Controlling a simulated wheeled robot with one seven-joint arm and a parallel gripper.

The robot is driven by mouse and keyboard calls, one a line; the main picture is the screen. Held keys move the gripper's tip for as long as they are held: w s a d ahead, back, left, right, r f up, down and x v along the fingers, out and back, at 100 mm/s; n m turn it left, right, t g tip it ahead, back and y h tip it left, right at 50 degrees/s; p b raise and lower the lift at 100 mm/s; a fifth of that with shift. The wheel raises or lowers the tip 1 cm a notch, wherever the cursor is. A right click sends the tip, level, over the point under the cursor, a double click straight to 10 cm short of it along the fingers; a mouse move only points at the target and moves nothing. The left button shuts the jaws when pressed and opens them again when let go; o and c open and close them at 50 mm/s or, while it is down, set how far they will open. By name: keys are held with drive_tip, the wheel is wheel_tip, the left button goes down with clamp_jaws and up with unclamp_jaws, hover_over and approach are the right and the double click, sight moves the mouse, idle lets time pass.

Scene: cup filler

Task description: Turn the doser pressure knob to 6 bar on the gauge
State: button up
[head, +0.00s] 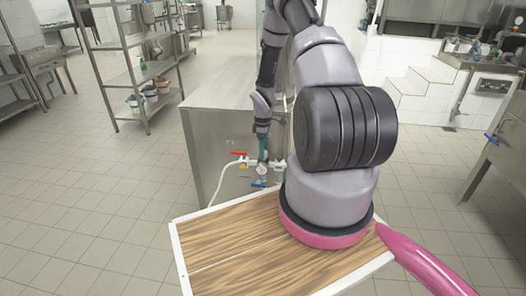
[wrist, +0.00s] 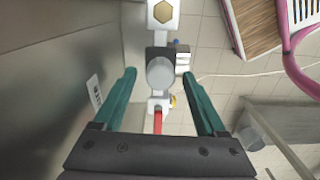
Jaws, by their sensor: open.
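The round pressure gauge (head: 262,169) sits on the pipework at the side of a steel cabinet; it is too small to read in the head view. A grey round knob (wrist: 160,73) shows end-on in the wrist view, on a dark body in line with white pipe fittings (wrist: 163,18). My gripper (wrist: 160,77) is open, its teal fingers on either side of the knob in the picture, with gaps at both sides. I cannot tell whether the tips reach down around it. In the head view my gripper (head: 263,146) points down just above the gauge. The dial face is not visible in the wrist view.
A red lever (head: 239,154) and a blue lever (head: 259,185) flank the gauge. A white hose (head: 222,176) runs from the pipework. The steel cabinet (head: 212,150) wall stands close beside the gripper. A shelving rack (head: 130,80) is at left.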

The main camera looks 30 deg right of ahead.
drive_tip(key=shift+f, duration=0.35)
clamp_jaws()
